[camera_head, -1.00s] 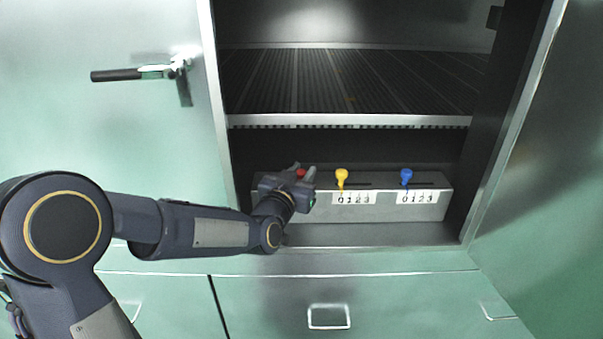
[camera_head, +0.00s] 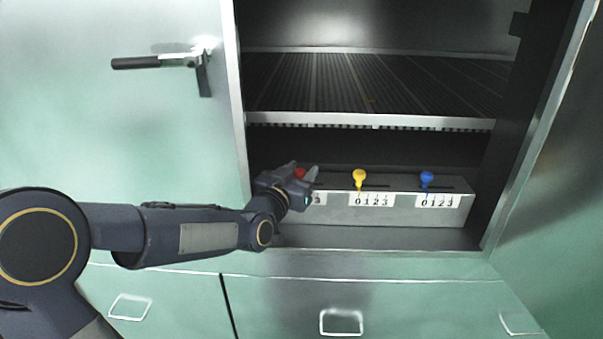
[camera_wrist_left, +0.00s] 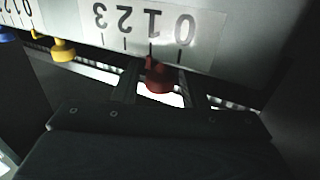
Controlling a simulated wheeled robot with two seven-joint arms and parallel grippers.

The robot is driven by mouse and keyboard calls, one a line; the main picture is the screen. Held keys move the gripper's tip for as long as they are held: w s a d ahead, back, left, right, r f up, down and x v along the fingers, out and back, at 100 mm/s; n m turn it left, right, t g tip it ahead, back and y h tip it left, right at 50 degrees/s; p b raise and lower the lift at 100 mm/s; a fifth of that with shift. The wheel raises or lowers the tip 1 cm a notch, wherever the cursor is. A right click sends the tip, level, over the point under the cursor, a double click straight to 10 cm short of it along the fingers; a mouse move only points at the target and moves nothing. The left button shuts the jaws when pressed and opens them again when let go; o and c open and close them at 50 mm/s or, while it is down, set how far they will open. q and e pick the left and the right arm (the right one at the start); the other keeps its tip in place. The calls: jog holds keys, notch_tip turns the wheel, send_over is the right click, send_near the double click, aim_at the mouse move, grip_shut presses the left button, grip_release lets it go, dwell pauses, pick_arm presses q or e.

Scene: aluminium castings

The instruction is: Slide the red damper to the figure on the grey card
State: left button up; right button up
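The red damper (camera_wrist_left: 158,77) is a knob on the slotted grey box (camera_head: 340,208) low in the open cabinet. In the left wrist view, where the scale appears upside down, its pointer is close to the 1 mark of the 0–3 label (camera_wrist_left: 145,25). My left gripper (camera_head: 303,172) reaches in at the left end of the box. Its two fingers stand on either side of the red damper with gaps visible, so it looks open around it. In the head view the gripper hides most of the red label. The grey card is not in view, nor is my right gripper.
A yellow damper (camera_head: 360,179) and a blue damper (camera_head: 427,180) stand to the right on the same box, both near 0. A ribbed shelf (camera_head: 370,122) lies above. The cabinet's left door (camera_head: 150,130) carries a black handle (camera_head: 136,63).

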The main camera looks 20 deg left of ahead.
aim_at(318, 185)
pick_arm(q)
jog(key=shift+o, duration=0.2)
jog(key=shift+d, duration=0.1)
jog(key=d+p, duration=0.1)
jog(key=w+d+p, duration=0.1)
jog(key=d+p, duration=0.1)
jog(key=shift+d+r, duration=0.2)
jog(key=shift+d, duration=0.1)
jog(key=s+a+r+g+p, duration=0.1)
jog(key=s+r+g+p, duration=0.2)
jog(key=s+p, duration=0.3)
jog(key=s+a+r+n+g+h+p, duration=0.1)
jog(key=s+r+g+p, duration=0.3)
jog(key=s, duration=1)
jog(key=s+a+r+n+g+h+p, duration=0.1)
jog(key=s+r+g+p, duration=0.2)
jog(key=s+p, duration=0.6)
jog(key=shift+s+a+r+g+p, duration=0.2)
jog(key=shift+s+r+g+p, duration=0.15)
jog(key=shift+s, duration=0.35)
